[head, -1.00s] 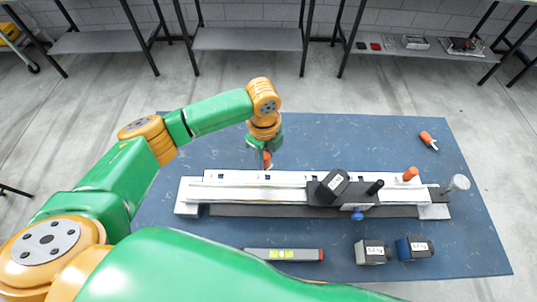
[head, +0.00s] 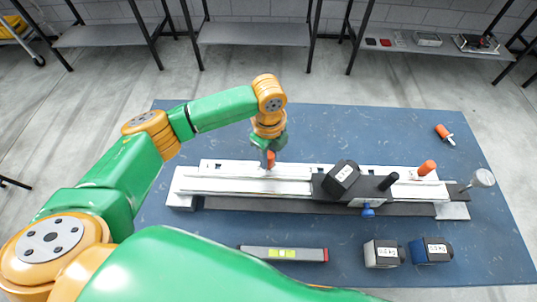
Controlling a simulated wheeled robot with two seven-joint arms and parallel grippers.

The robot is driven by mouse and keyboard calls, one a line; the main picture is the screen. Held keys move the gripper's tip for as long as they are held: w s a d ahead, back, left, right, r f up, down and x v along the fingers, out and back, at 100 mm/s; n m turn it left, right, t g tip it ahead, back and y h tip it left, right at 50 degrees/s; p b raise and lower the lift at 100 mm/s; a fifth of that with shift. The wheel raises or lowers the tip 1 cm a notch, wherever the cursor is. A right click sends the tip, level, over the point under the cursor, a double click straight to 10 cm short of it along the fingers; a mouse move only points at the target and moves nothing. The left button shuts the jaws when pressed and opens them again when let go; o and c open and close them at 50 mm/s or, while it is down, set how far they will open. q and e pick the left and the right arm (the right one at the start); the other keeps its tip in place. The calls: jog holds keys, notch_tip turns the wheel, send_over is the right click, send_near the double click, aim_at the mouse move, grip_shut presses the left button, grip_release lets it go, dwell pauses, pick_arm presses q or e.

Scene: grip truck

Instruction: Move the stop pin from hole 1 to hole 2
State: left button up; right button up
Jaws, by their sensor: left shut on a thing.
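My left gripper (head: 268,146) points down over the back strip of the long white fixture (head: 240,186). It is shut on an orange stop pin (head: 270,159), whose lower end meets the strip; I cannot tell whether it sits in a hole. Small dark marks show along the strip, but their numbers are too small to read. A second orange pin (head: 427,168) stands at the strip's right end. A third orange piece with a pale tip (head: 445,134) lies on the blue table behind. My right gripper is not in view.
A black carriage (head: 340,180) with a dark handle sits on the rail. A level-like bar (head: 284,254) and two blocks (head: 382,254) (head: 431,251) lie in front on the blue table (head: 190,270). A round-headed knob (head: 482,177) is at the right end.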

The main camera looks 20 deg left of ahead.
pick_arm(q)
jog(key=shift+f, duration=0.65)
jog(key=o, duration=1)
jog(key=shift+o, duration=0.2)
jog(key=shift+r, duration=0.1)
notch_tip(320, 180, up, 7)
jog(key=shift+b, duration=0.5)
jog(key=shift+s, duration=0.1)
